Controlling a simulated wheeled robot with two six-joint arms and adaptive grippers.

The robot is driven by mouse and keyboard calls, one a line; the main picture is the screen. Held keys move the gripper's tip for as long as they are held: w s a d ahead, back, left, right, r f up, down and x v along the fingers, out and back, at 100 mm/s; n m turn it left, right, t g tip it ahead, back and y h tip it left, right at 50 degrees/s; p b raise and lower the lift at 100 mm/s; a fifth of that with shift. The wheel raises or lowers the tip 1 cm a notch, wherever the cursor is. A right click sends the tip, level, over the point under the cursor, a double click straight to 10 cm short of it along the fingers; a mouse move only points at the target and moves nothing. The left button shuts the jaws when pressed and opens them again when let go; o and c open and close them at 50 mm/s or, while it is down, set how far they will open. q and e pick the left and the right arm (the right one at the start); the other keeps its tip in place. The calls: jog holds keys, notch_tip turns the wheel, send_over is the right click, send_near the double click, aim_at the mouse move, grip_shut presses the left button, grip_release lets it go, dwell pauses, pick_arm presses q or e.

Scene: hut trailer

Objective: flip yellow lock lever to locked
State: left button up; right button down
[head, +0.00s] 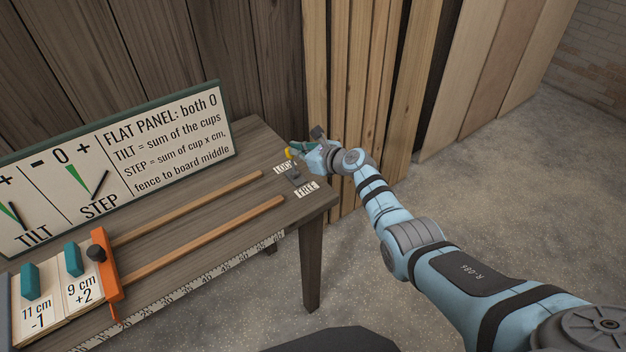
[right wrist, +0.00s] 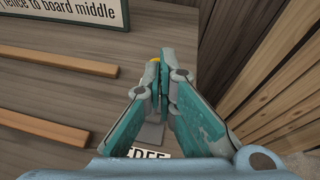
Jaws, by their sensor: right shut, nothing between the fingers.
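The yellow tip of the lock lever (head: 288,153) shows at the far right end of the table, on the LOCK side. My right gripper (head: 298,148) is right at it, and its fingers hide most of the lever. The gripper is shut and empty. The LOCK label (head: 284,168) is partly covered, and the FREE label (head: 307,189) lies nearer the front edge. My left gripper is not in view.
The wooden table (head: 200,222) carries two wooden rails, an orange fence (head: 107,275) with a black knob, and two cards with teal blocks at left. A sign (head: 120,165) stands along the back. Upright boards (head: 365,90) lean behind the right end.

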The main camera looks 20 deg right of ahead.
jog(key=shift+w+a, duration=0.2)
jog(key=shift+w, duration=0.35)
jog(key=s+d+r+p, duration=0.2)
jog(key=r, duration=0.3)
jog(key=s+d+r+p, duration=0.1)
jog(key=s+r+p, duration=0.2)
jog(key=r, duration=0.3)
jog(key=shift+d+r+p, duration=0.3)
jog(key=shift+d, duration=0.05)
jog(key=shift+s, duration=0.1)
